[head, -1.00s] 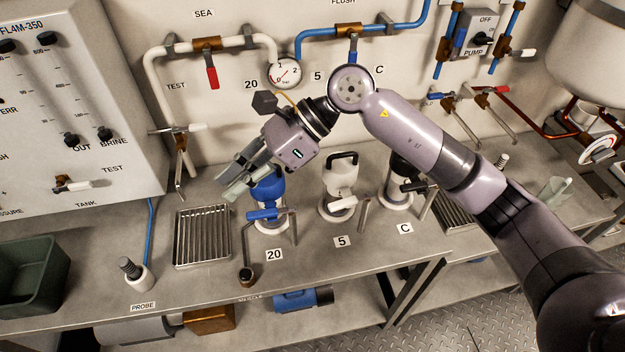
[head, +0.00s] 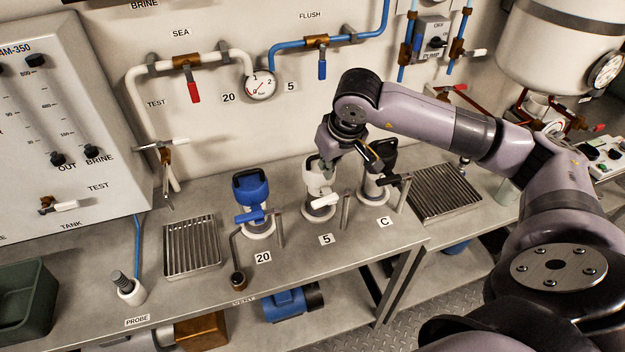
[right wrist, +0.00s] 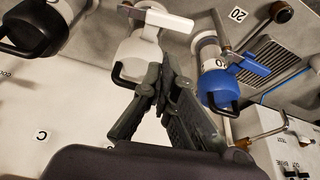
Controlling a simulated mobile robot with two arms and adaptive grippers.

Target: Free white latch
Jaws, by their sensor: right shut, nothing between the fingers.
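The white filter housing (head: 315,178) stands on the bench at label 5, between the blue and the black ones. Its white latch lever (head: 325,201) sticks out at the front near the base; the lever also shows in the right wrist view (right wrist: 166,18). The housing body (right wrist: 139,54) and its black handle lie just beyond my fingers. My right gripper (head: 328,172) is shut and empty, pointing down close to the top of the white housing. In the right wrist view its fingers (right wrist: 158,72) overlap the housing's edge; whether they touch it I cannot tell. My left gripper is out of view.
The blue housing (head: 251,187) with its blue lever stands left, the black housing (head: 376,180) close on the right. Thin metal posts stand beside the housings. Drain grates (head: 192,246) lie further out. A pressure gauge (head: 260,86) and pipes are on the wall behind.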

